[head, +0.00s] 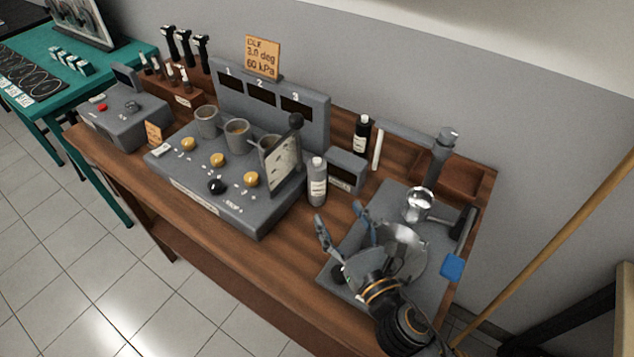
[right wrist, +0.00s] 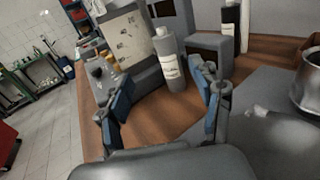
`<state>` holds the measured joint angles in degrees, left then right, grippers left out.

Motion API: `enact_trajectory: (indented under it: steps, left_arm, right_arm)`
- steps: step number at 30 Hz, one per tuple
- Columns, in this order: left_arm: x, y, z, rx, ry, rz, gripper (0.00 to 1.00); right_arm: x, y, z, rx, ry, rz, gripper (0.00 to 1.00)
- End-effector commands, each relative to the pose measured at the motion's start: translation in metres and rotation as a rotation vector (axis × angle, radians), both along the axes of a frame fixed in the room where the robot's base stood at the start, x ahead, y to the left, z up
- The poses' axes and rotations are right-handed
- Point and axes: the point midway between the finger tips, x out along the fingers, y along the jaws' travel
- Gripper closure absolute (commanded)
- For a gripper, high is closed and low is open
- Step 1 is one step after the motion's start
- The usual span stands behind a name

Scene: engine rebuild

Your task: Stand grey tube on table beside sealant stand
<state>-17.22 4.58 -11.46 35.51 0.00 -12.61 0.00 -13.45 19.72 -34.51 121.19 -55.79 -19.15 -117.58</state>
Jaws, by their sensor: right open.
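The grey tube (head: 317,188), a bottle shape with a pale cap and a white label, stands upright on the wooden table just right of the large console. It also shows upright in the right wrist view (right wrist: 172,68), seen between my fingers but beyond them. A small grey box with a dark display (head: 345,172) stands right behind it; I cannot tell whether this is the sealant stand. My right gripper (head: 341,220) is open and empty, in front of and to the right of the tube, apart from it. My left gripper is not in view.
A dark bottle (head: 361,136) and a white stick (head: 378,150) stand behind the box. A grey mat (head: 395,195) at the right holds a shiny metal cup (head: 418,204). The console (head: 217,205) with knobs and cups fills the left. Bare wood lies in front of the tube.

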Motion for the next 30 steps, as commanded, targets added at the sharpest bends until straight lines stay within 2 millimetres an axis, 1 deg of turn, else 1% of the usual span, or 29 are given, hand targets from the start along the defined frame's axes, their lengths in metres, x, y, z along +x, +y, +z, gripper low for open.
enact_trajectory:
  steps: [1, 5, 9, 13, 15, 22, 27, 30]
  left_arm:
    - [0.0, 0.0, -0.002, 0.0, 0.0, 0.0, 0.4]
    - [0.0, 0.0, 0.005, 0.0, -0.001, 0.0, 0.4]
    - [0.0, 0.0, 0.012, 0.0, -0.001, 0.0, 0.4]
    - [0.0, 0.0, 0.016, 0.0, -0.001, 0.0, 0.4]
    - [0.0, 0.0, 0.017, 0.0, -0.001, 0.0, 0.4]
    - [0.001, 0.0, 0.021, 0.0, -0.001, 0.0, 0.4]
    - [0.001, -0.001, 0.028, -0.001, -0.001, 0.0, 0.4]
    - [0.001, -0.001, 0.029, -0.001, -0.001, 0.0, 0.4]
  right_arm:
    - [0.002, 0.001, -0.002, -0.001, -0.001, 0.0, 0.35]
    - [0.018, 0.007, 0.001, 0.003, -0.002, -0.001, 0.35]
    - [0.045, 0.018, 0.002, 0.002, -0.002, -0.002, 0.35]
    - [0.066, 0.026, 0.001, 0.004, -0.001, -0.002, 0.35]
    - [0.073, 0.029, 0.0, 0.002, 0.0, -0.002, 0.35]
    - [0.088, 0.034, -0.001, 0.002, 0.001, -0.002, 0.35]
    - [0.113, 0.038, -0.001, 0.005, 0.001, -0.002, 0.35]
    - [0.125, 0.043, -0.003, 0.004, 0.001, -0.002, 0.35]
